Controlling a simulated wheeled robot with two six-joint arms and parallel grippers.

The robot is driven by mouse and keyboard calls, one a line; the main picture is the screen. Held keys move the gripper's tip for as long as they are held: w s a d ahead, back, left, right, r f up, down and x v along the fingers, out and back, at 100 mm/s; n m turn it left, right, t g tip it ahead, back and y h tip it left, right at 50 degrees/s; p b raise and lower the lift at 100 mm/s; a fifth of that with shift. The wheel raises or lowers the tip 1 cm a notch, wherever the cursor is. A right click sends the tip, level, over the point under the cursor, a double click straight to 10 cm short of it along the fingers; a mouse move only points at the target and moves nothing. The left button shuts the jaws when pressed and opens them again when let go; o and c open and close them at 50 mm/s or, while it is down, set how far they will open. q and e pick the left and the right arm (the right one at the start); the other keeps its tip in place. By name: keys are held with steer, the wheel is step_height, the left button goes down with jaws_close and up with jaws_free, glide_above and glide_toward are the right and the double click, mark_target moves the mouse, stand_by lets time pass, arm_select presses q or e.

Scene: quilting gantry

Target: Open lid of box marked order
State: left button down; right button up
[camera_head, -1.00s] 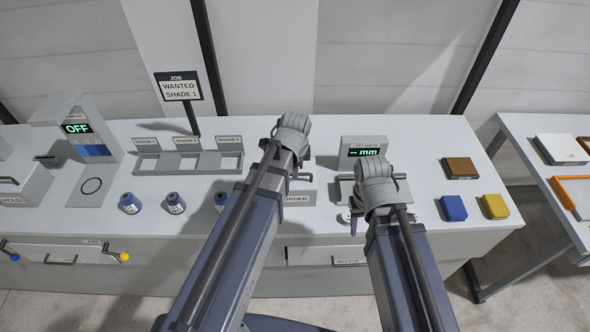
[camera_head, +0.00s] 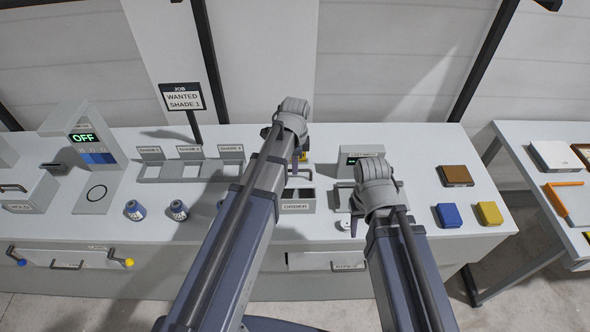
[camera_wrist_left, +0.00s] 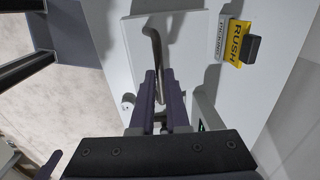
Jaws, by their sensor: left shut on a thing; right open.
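The box marked ORDER (camera_head: 297,208) stands on the bench, partly behind my left arm. Its top is open at the part I can see, showing dark compartments. My left gripper (camera_wrist_left: 161,82) is shut on a curved dark handle (camera_wrist_left: 155,42) in the left wrist view. The handle runs up to a pale grey panel (camera_wrist_left: 185,45), which looks like the lid.
A yellow RUSH tag (camera_wrist_left: 234,42) lies beside the panel. A small display unit (camera_head: 355,153) stands behind my right gripper. Blue (camera_head: 448,215), yellow (camera_head: 489,213) and brown (camera_head: 456,175) blocks lie at right.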

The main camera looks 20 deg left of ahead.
arm_select(q)
steer(key=w+a+r+g+h, duration=0.1)
steer(key=w+a+g, duration=0.2)
steer(key=w, duration=1)
steer(key=shift+w+a+r+g, duration=0.2)
steer(key=shift+a+r+g, duration=0.15)
steer(key=shift+g, duration=0.25)
steer(key=shift+a, duration=0.1)
steer(key=c, duration=0.9)
jaws_free()
